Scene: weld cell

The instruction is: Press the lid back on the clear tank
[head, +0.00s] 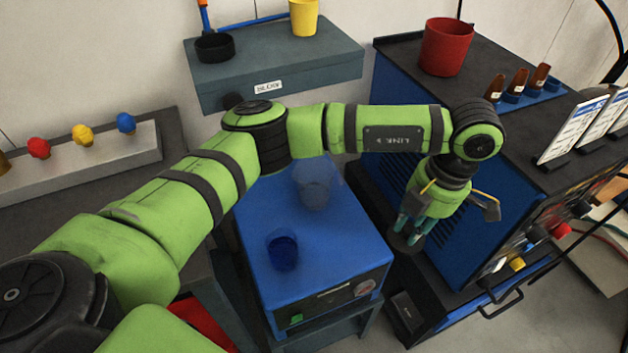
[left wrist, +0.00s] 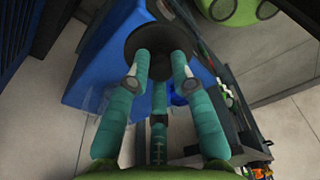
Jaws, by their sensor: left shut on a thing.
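A clear, faintly bluish tank (head: 314,182) stands on top of the blue box (head: 340,235), towards its back, with its top uncovered. My left gripper (head: 412,230) points down to the right of the box and is shut on a dark round lid (head: 406,243). In the left wrist view the teal fingers (left wrist: 160,68) close on the dark lid (left wrist: 135,42), partly hiding it. The lid is held in the air, apart from the tank. My right gripper is not in view.
A dark blue see-through cup (head: 283,251) stands in front of the tank on the same box. A tall blue cabinet (head: 490,215) stands close to the right of my left gripper. A grey shelf (head: 300,62) with a yellow cup (head: 304,17) is behind.

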